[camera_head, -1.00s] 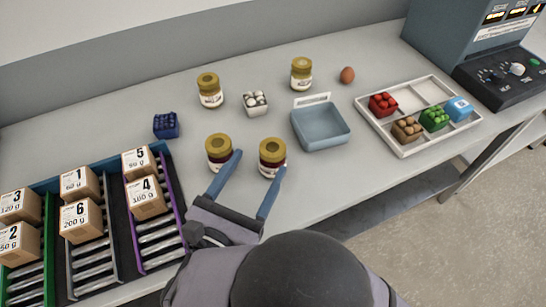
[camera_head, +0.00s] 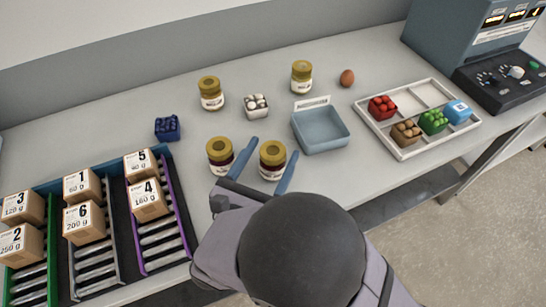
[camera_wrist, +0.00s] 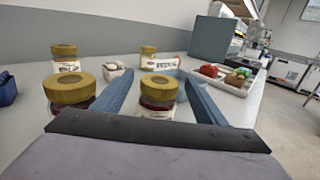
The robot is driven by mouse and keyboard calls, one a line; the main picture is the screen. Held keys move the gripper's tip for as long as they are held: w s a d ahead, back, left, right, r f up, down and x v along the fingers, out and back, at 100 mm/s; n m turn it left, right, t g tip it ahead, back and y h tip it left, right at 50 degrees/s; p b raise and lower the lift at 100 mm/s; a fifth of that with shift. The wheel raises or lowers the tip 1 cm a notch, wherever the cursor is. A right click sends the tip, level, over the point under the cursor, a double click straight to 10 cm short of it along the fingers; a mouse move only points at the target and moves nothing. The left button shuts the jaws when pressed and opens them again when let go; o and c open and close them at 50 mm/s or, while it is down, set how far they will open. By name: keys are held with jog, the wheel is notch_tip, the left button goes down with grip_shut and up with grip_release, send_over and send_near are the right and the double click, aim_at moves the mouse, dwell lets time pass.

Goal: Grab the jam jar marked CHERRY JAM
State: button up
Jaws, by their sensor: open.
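My gripper (camera_head: 274,147) is open, with its two blue fingers on either side of the front right jam jar (camera_head: 272,166). That jar has a gold lid and dark red contents. In the wrist view it stands upright between the fingers (camera_wrist: 158,105), with no clear contact. A similar dark red jar (camera_head: 220,158) stands just left of the gripper. Two jars with paler contents stand farther back, one at left (camera_head: 211,99) and one at right (camera_head: 301,80). The label wording is too small to read, so I cannot tell which says CHERRY JAM.
A blue-grey bin (camera_head: 322,140) stands close to the right of the gripper. Behind are a white punnet (camera_head: 256,113) and a brown egg (camera_head: 347,77). A divided white tray (camera_head: 404,152) is at right, numbered boxes (camera_head: 83,222) on rollers at left, and a blue punnet (camera_head: 167,131) behind them.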

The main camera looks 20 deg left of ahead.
jog(key=shift+w, duration=0.75)
jog(key=c, duration=1.5)
notch_tip(320, 180, up, 10)
jog(key=shift+r+p, duration=0.1)
jog(key=shift+p, duration=0.2)
jog(key=shift+c, duration=0.3)
